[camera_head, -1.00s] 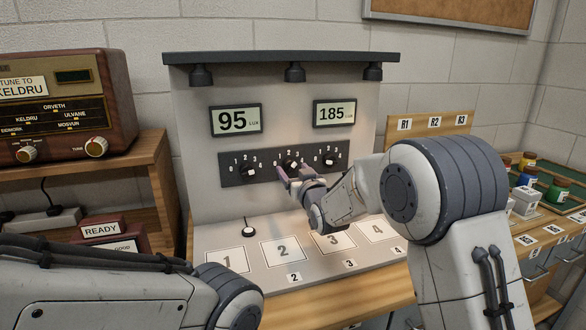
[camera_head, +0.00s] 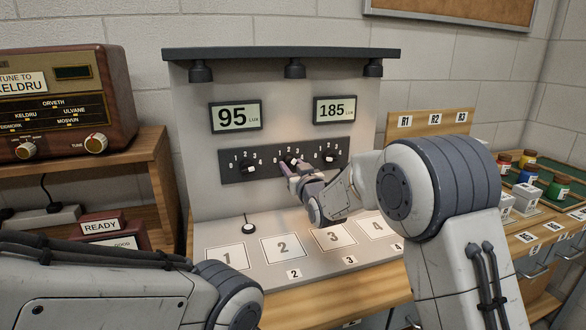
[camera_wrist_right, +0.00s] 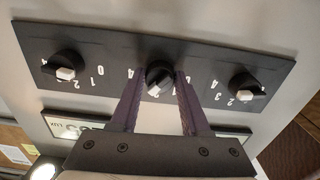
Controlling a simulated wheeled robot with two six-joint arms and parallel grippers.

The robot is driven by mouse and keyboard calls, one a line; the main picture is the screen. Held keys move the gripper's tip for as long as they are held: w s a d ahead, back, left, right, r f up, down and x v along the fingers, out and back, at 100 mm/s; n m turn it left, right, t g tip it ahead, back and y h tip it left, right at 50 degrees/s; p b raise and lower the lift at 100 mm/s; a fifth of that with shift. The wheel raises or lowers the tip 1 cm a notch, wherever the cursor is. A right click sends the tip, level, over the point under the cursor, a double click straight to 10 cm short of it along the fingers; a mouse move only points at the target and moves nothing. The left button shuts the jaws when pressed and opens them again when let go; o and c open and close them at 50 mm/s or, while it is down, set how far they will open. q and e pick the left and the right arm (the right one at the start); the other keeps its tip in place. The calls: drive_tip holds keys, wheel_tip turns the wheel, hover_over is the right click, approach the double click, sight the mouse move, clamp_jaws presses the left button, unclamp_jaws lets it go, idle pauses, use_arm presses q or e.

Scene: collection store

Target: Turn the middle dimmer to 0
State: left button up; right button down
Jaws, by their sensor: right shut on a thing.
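The black dimmer panel (camera_head: 226,177) has three knobs. The middle dimmer (camera_head: 291,160) is a black knob with a white pointer, and in the wrist view (camera_wrist_right: 160,72) it sits between the two purple fingers. My right gripper (camera_head: 288,167) is shut on this knob; it also shows in the wrist view (camera_wrist_right: 159,90). In the wrist view, which is upside down, the pointer points down, toward the top of the dial; the fingers hide some numerals and I cannot tell its exact setting. My left arm shows at lower left, but its gripper is out of view.
The left dimmer (camera_head: 248,168) and right dimmer (camera_head: 330,158) stand close on either side. Displays above read 95 (camera_head: 235,116) and 185 lux (camera_head: 334,109). A small black-handled switch (camera_head: 248,228) stands on the base near numbered pads. A radio (camera_head: 65,90) is at left.

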drive_tip(key=n+b, duration=0.2)
drive_tip(key=shift+f+n+b, duration=0.2)
drive_tip(key=shift+n+b, duration=0.1)
drive_tip(key=shift+n, duration=0.1)
drive_tip(key=n+b, duration=0.2)
drive_tip(key=shift+n, duration=0.3)
drive_tip(key=n+b, duration=0.5)
drive_tip(key=n, duration=0.1)
drive_tip(key=n+b, duration=0.2)
drive_tip(key=n, duration=0.1)
drive_tip(key=shift+b, duration=0.3)
drive_tip(key=n+b, duration=0.4)
drive_tip(key=shift+n, duration=0.3)
drive_tip(key=n+b, duration=0.2)
drive_tip(key=shift+r+b, duration=0.1)
drive_tip(key=shift+b, duration=0.2)
drive_tip(key=shift+r+n+b, duration=0.1)
drive_tip(key=shift+n+b, duration=0.7)
drive_tip(key=shift+n, duration=0.3)
